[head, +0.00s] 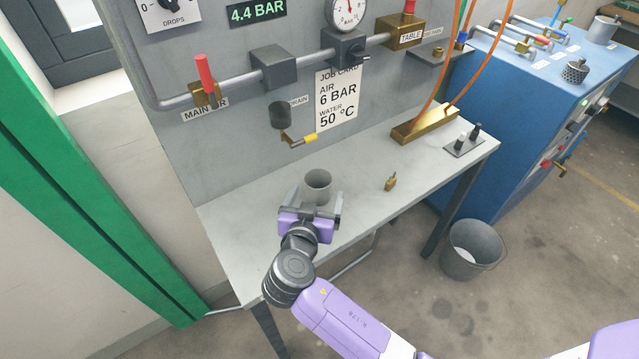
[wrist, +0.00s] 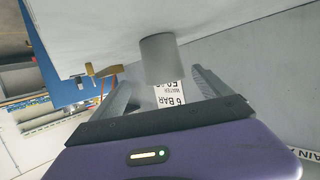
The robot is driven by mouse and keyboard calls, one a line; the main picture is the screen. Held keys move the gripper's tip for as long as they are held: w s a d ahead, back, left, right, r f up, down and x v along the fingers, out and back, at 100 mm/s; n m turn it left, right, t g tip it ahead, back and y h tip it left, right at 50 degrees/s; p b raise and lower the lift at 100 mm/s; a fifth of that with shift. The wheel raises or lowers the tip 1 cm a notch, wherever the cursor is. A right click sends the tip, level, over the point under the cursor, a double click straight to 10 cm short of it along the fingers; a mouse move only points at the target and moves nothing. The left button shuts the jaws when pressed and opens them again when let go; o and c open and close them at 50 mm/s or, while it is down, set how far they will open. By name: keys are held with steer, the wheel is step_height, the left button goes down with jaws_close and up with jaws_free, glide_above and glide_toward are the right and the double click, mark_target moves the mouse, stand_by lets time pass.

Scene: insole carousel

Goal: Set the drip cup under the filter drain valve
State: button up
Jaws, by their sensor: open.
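The grey drip cup (head: 318,187) stands upright on the grey bench. My gripper (head: 315,197) is open at bench level, on the near side of the cup. Its two fingers point at the cup, one toward each side. In the wrist view, which is upside down, the cup (wrist: 162,60) shows between the fingertips, with gaps on both sides. The filter drain valve (head: 292,139), a small brass elbow with a yellow end, hangs below a dark filter bowl (head: 281,115) on the back panel. It is above and behind the cup, slightly left in the head view.
A small brass fitting (head: 390,183) lies on the bench (head: 245,229) right of the cup. A brass manifold (head: 425,126) with orange hoses and a small plate with dark pegs (head: 463,143) sit farther right. A bucket (head: 472,249) stands on the floor. The bench around the cup is clear.

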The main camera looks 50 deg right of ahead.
mark_target(321, 177)
steer(key=x, duration=0.3)
steer(key=p+x, duration=0.1)
steer(key=x, duration=0.2)
steer(key=shift+w, duration=0.3)
steer(key=shift+a, duration=0.1)
steer(key=c, duration=1.6)
steer(key=shift+o, duration=0.2)
